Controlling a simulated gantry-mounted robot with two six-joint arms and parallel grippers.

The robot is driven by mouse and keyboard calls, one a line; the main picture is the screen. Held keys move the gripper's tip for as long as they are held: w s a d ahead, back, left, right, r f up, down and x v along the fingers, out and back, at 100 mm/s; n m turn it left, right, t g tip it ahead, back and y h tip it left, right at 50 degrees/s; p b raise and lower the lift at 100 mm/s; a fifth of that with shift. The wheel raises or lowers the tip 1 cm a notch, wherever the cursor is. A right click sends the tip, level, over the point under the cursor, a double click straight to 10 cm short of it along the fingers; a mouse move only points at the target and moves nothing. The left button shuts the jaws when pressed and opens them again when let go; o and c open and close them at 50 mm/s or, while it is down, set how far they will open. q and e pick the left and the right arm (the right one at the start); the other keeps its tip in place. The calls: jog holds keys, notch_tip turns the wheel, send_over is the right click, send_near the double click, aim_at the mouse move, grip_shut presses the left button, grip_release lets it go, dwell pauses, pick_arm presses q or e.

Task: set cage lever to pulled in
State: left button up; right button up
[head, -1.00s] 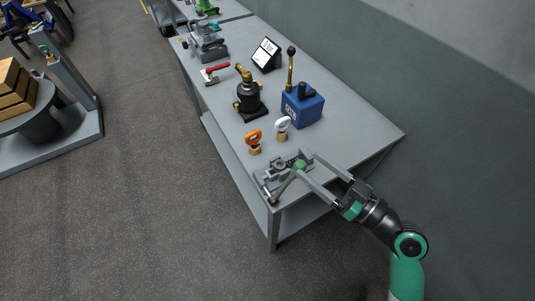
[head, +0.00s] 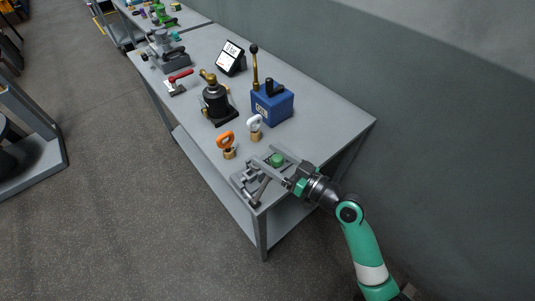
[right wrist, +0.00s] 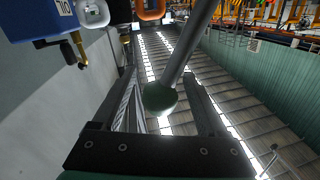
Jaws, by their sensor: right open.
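A grey device (head: 243,184) with a lever sits at the near corner of the bench. I take this as the cage lever; its green ball knob (head: 277,160) is clear in the head view. In the right wrist view the green knob (right wrist: 159,97) and its grey rod (right wrist: 190,45) stand between the fingers, apart from both. My right gripper (head: 262,155) is open around the knob, with a finger on each side, and it also shows in the right wrist view (right wrist: 160,80). Part of the device is hidden behind the fingers. My left gripper is not in view.
An orange ring handle (head: 226,139) and a white ring handle (head: 255,122) stand just beyond the device. Farther back are a blue box (head: 272,108) with an upright lever, a black valve (head: 215,103) and a small screen (head: 231,57). A wall runs along the right.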

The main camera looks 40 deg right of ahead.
jog(key=shift+w, duration=0.5)
grip_shut()
dwell(1.1)
